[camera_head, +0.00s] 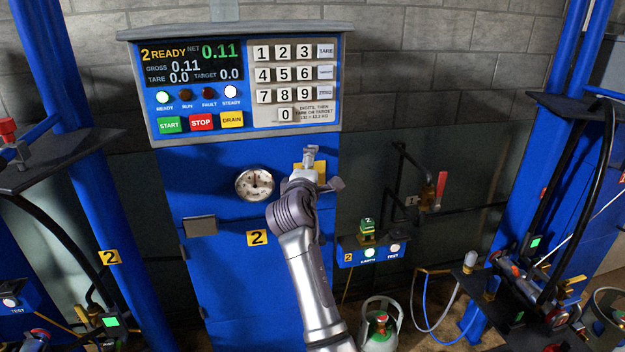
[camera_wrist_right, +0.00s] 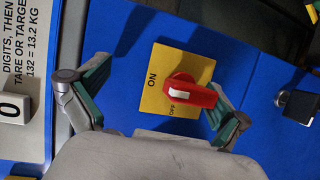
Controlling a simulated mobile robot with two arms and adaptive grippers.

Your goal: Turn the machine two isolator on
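The machine two isolator is a red rotary handle (camera_wrist_right: 192,95) on a yellow plate (camera_wrist_right: 160,72) lettered ON and OFF, in the right wrist view. The handle lies roughly across that picture, with a white mark at its left end beside OFF; I cannot tell its exact setting. In the head view only part of the yellow plate (camera_head: 321,167) shows behind my right gripper (camera_head: 309,158). The right gripper is open in front of the plate. Its fingers (camera_wrist_right: 162,80) stand either side, one close to the handle's right end, contact unclear. My left gripper is out of view.
Above is the machine two panel (camera_head: 240,80), reading "2 READY". A round gauge (camera_head: 254,184) sits left of my gripper. At right are a red-handled valve (camera_head: 441,190) and an EARTH/TEST box (camera_head: 372,254). A black padlock-like part (camera_wrist_right: 300,104) is right of the handle.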

